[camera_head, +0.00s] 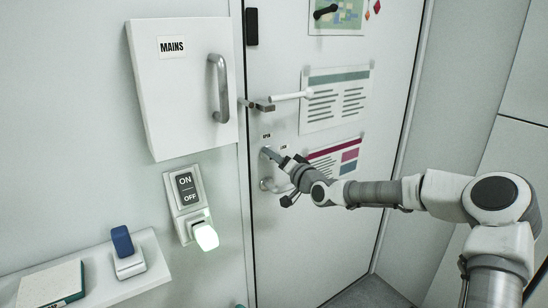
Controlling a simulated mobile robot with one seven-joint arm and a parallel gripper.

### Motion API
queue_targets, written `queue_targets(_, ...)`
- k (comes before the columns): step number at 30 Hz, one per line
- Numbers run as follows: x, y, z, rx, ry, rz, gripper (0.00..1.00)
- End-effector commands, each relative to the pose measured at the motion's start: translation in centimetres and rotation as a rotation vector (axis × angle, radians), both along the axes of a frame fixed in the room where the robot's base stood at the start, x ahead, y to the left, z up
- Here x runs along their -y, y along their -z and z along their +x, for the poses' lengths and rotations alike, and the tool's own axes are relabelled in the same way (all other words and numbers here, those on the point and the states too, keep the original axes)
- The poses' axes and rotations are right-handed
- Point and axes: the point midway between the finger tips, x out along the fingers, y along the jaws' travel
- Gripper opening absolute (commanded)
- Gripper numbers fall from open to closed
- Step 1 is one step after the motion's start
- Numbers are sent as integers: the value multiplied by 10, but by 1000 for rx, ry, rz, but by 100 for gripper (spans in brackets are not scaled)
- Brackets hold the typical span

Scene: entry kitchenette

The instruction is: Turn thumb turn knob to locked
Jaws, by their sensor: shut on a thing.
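The thumb turn knob (266,154) sits on a light plate on the white door (300,235), below the lever handle (280,98). Two small labels (266,136) are on the door just above the knob; they are too small to read surely. My gripper (275,159) reaches in from the right and is shut on the knob. My fingers hide most of the knob, so its exact turn angle cannot be told.
Left of the door are a "MAINS" box (165,110) with a metal handle (219,88), and an ON/OFF switch (187,189) above a glowing light (206,237). A shelf (105,285) is at lower left. Papers (335,97) hang on the door. The floor (368,295) is clear.

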Motion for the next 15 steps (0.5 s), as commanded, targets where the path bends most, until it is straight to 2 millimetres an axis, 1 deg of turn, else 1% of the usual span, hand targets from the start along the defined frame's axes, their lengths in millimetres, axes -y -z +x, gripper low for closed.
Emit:
queue_targets(6,0,0,0,-2,0,3,0)
queue_targets(7,0,0,0,-2,0,3,50)
queue_targets(9,0,0,0,-2,0,2,63)
queue_targets(12,0,0,0,-1,0,2,78)
queue_targets(15,0,0,0,-1,0,2,78)
